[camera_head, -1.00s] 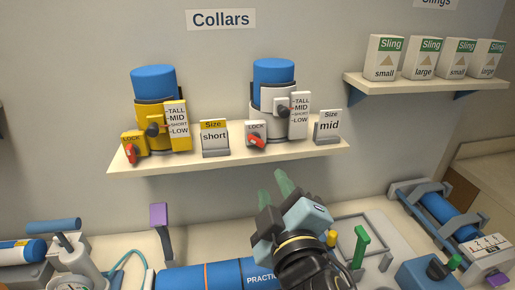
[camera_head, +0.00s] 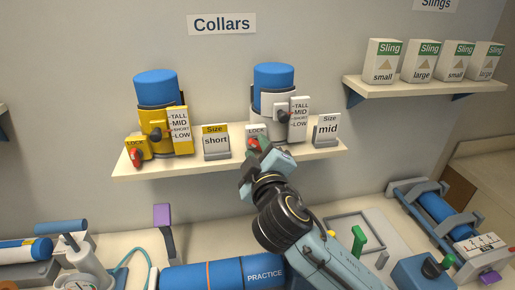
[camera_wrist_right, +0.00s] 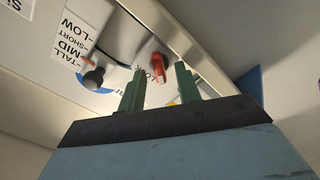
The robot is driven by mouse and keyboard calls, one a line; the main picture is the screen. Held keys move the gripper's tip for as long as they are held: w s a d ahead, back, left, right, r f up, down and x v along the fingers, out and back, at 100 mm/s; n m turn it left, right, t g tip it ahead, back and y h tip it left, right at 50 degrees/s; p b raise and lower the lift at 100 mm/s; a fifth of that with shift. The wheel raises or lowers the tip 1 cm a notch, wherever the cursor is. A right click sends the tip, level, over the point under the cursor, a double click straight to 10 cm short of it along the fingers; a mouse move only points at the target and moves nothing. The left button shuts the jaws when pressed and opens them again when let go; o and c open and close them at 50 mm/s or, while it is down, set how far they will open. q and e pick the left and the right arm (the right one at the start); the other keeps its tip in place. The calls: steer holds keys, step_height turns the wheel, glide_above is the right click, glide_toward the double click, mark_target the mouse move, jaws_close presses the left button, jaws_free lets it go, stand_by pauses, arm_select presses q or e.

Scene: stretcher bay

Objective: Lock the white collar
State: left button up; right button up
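The white collar (camera_head: 262,103) stands upright on the wall shelf around a blue cylinder (camera_head: 273,76). Its front has a dark height knob (camera_head: 284,115), a TALL-to-LOW scale (camera_head: 299,118) and a LOCK plate (camera_head: 256,130). The fingers are apart with nothing visibly held; contact with the lever cannot be told. My left gripper is out of view.
A yellow collar (camera_head: 153,122) with its own lock stands to the left on the shelf (camera_head: 160,168). Size cards "short" (camera_head: 216,143) and "mid" (camera_head: 326,130) flank the white collar. Below, the counter holds a blue PRACTICE roll (camera_head: 225,274) and other devices.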

jaws_close()
steer(key=shift+m, duration=0.3)
steer(key=shift+m+b, duration=0.5)
steer(key=shift+m, duration=0.3)
steer(key=m, duration=0.2)
steer(key=shift+m+b, duration=0.3)
steer(key=shift+b, duration=0.1)
steer(key=m, duration=0.2)
steer(key=shift+m, duration=0.3)
steer(key=shift+w+d+m, duration=0.1)
steer(key=shift+m, duration=1.5)
steer(key=shift+r+m, duration=0.1)
steer(key=shift+m, duration=0.2)
